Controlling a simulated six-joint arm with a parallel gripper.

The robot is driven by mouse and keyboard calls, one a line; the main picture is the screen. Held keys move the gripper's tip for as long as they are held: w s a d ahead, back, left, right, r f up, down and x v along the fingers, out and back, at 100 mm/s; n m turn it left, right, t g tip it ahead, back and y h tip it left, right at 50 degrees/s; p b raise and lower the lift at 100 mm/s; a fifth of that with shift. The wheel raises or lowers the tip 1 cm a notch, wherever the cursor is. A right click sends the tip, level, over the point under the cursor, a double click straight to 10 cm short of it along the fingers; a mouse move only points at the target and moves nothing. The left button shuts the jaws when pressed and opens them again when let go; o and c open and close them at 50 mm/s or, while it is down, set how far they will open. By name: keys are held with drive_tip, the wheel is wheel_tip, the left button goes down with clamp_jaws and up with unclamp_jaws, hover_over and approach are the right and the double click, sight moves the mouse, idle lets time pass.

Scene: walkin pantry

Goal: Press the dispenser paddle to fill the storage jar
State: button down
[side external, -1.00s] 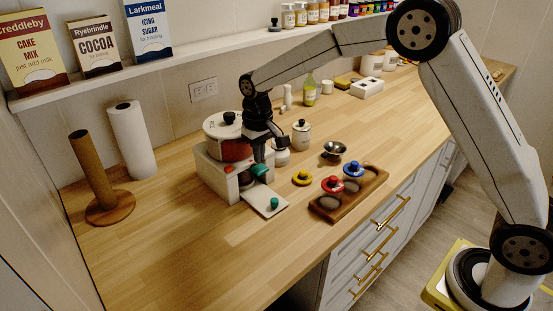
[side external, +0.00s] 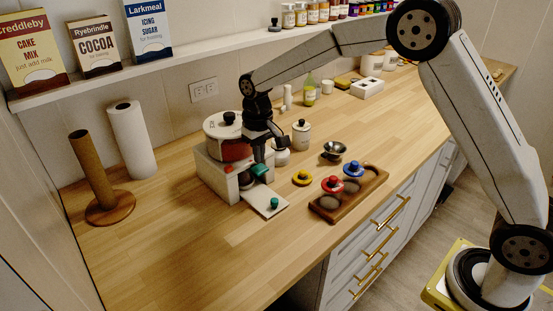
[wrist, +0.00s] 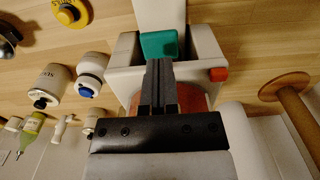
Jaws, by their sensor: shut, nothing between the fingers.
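The dispenser (side external: 208,172) is a white block with a reddish drum and a black-knobbed lid on top. Its teal paddle (side external: 260,170) sticks out at the front; it also shows in the wrist view (wrist: 158,45). A flat white plate (side external: 264,200) with a small teal knob extends in front. My gripper (side external: 259,158) is shut and empty, pointing down at the paddle. In the wrist view, its fingertips (wrist: 160,64) are at the paddle's near edge; I cannot tell whether they touch. No jar shows under the paddle; I cannot tell which jar is the storage jar.

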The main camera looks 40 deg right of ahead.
sight(260, 168)
drive_tip(key=shift+f, duration=0.3)
drive_tip(key=shift+f, duration=0.35)
drive_tip(key=shift+f, duration=0.9)
idle(0.7)
drive_tip(key=shift+r, duration=2.3)
wheel_tip(260, 168, up, 5)
drive_tip(key=shift+r, duration=0.1)
drive_tip(key=shift+f, duration=0.2)
